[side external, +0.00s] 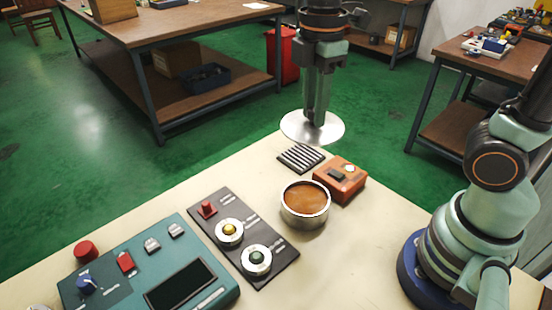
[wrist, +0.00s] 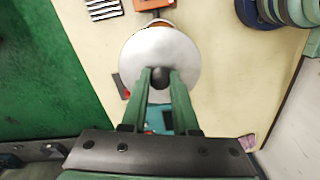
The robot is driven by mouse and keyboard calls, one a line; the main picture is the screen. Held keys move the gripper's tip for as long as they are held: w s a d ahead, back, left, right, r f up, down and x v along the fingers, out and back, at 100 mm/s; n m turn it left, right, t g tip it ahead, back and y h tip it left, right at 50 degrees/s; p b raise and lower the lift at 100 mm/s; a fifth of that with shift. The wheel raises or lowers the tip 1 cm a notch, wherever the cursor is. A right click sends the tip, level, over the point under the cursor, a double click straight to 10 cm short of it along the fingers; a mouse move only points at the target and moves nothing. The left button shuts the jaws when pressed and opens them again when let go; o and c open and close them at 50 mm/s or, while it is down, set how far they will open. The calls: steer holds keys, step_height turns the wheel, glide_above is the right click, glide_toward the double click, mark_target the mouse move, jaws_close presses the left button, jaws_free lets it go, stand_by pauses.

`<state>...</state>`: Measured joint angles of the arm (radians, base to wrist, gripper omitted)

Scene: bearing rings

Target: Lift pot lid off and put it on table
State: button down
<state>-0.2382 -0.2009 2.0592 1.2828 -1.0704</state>
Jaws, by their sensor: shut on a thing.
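A round silver pot lid (side external: 296,128) hangs level in the air in the side view, with my gripper (side external: 316,118) shut on its knob. In the wrist view the lid (wrist: 160,52) shows as a pale disc, and my gripper (wrist: 160,78) closes on its dark knob. The pot (side external: 305,205) stands open on the cream table (side external: 345,240), its brown contents showing. In the side view the lid appears above and beyond the pot, near the table's far corner. In the wrist view the lid hides most of what lies below it.
A striped black-and-white block (side external: 300,157) and an orange box (side external: 340,179) stand close to the pot. A dark panel with knobs (side external: 243,237) and a teal console (side external: 150,270) fill the left. Bare table lies at the front right, before my base.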

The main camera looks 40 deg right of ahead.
steer(key=shift+r, duration=0.5)
steer(key=shift+w+r, duration=0.1)
steer(key=shift+w, duration=0.1)
steer(key=shift+w+f, duration=2.3)
steer(key=shift+f, duration=1.2)
steer(key=shift+w+f, duration=2.3)
steer(key=shift+f, duration=1.2)
steer(key=shift+w+f, duration=2.3)
steer(key=shift+f, duration=1.2)
steer(key=shift+f, duration=1.45)
steer(key=c, duration=0.6)
jaws_free()
